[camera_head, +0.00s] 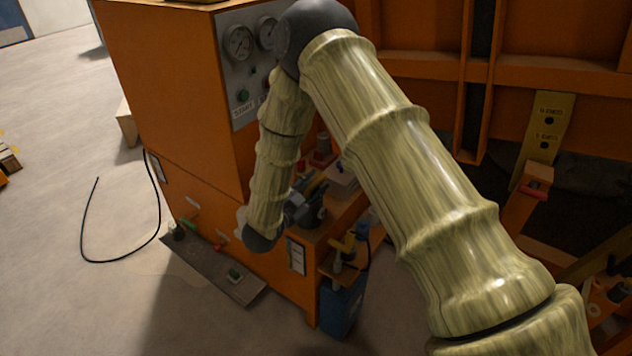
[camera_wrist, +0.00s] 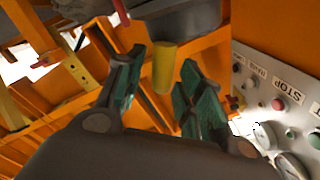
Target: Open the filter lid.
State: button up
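My gripper (camera_wrist: 163,60) is open in the wrist view, its two green-grey fingers well apart. A yellow cylindrical knob or handle (camera_wrist: 163,68) shows in the gap between them, with space on both sides; how deep it sits between the fingers is hard to tell. Beyond it is a dark grey rounded housing (camera_wrist: 188,18), perhaps the filter; I cannot make out a separate lid.
The orange machine (camera_head: 165,75) carries a gauge panel (camera_head: 243,75), whose buttons and gauges also show in the wrist view (camera_wrist: 275,105). A blue container (camera_head: 341,306) stands below the ledge. A black cable (camera_head: 115,261) lies on open floor at left. Orange beams (camera_head: 560,72) fill the right.

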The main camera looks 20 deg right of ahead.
jog(key=shift+x, duration=1.05)
grip_shut()
jog(key=shift+a+f, duration=0.1)
